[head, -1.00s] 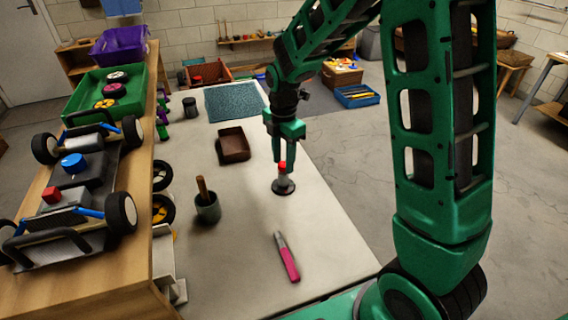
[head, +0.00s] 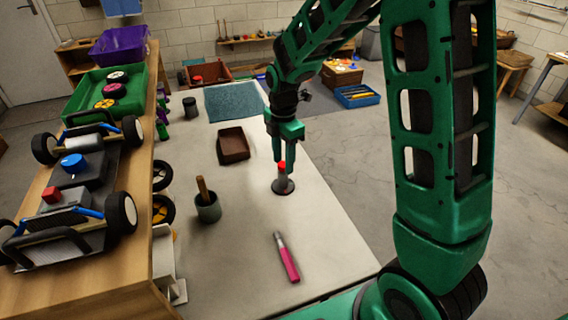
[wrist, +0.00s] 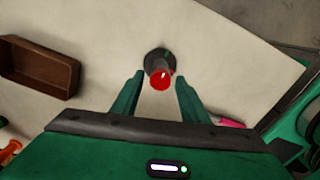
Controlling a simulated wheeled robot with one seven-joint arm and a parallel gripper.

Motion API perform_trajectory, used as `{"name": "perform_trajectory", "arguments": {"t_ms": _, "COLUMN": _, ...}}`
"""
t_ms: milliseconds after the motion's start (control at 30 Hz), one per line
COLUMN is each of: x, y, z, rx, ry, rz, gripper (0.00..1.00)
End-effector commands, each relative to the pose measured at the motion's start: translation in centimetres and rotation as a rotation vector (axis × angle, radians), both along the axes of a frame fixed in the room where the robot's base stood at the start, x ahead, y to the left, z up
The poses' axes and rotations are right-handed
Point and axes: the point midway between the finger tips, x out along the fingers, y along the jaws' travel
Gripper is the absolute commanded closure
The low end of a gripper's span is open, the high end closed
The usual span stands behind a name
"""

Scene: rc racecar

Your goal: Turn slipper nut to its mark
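A red-topped part (head: 282,166) stands upright on a dark round base (head: 284,187) on the pale table; I take it to be the slipper nut. In the wrist view my gripper (wrist: 159,80) is open, one finger on each side of the red top, with gaps showing on both sides. How far down the fingers reach is hard to tell.
A brown tray (head: 234,146), a grey cup with a wooden handle (head: 207,207) and a pink-handled tool (head: 288,262) lie on the table. A car chassis (head: 85,190) with blue and red knobs sits on the wooden bench at left. The table's right side is clear.

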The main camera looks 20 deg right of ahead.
Motion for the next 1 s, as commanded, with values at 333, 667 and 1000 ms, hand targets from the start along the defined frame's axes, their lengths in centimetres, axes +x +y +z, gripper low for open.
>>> {"name": "perform_trajectory", "arguments": {"t_ms": 333, "x": 0.0, "y": 0.0, "z": 1.5, "rx": 0.000, "ry": -0.001, "rz": 0.001, "gripper": 0.60}}
{"name": "perform_trajectory", "arguments": {"t_ms": 667, "x": 0.1, "y": 0.0, "z": 3.8, "rx": 0.000, "ry": -0.002, "rz": 0.001, "gripper": 0.60}}
{"name": "perform_trajectory", "arguments": {"t_ms": 1000, "x": 0.0, "y": 0.0, "z": 5.8, "rx": 0.000, "ry": -0.001, "rz": 0.001, "gripper": 0.60}}
